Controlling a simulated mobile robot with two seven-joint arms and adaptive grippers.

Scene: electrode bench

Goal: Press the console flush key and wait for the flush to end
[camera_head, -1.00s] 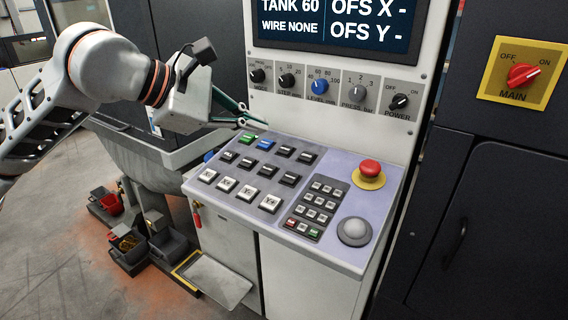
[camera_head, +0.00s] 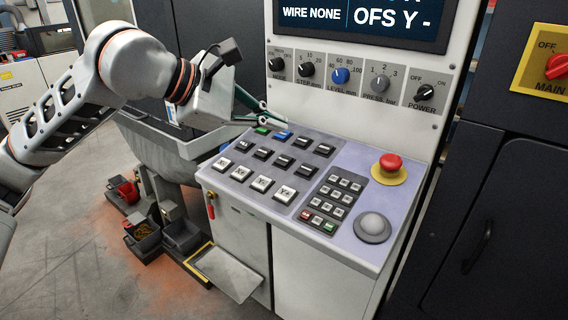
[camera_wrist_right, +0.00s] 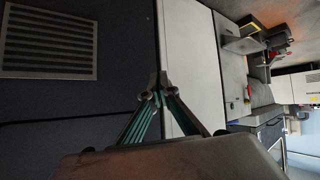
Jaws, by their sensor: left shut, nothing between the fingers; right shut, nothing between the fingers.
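The sloping console keyboard (camera_head: 330,156) is in the middle of the head view. Its back row begins with a green key (camera_head: 262,130) and a blue key (camera_head: 282,135), followed by dark keys. The key labels there are too small to read, so I cannot tell which is the flush key. My left gripper (camera_head: 284,121) is shut and empty, its fingertips just above and behind the blue key; contact cannot be told. My right gripper (camera_wrist_right: 157,92) is shut and empty in the right wrist view, with cabinet fronts beyond it.
A red mushroom button (camera_head: 391,161), a numeric keypad (camera_head: 333,203) and a grey dome (camera_head: 373,227) sit right of the keys. A knob strip (camera_head: 341,76) and a screen (camera_head: 370,18) rise behind. A dark cabinet (camera_head: 480,210) stands at right.

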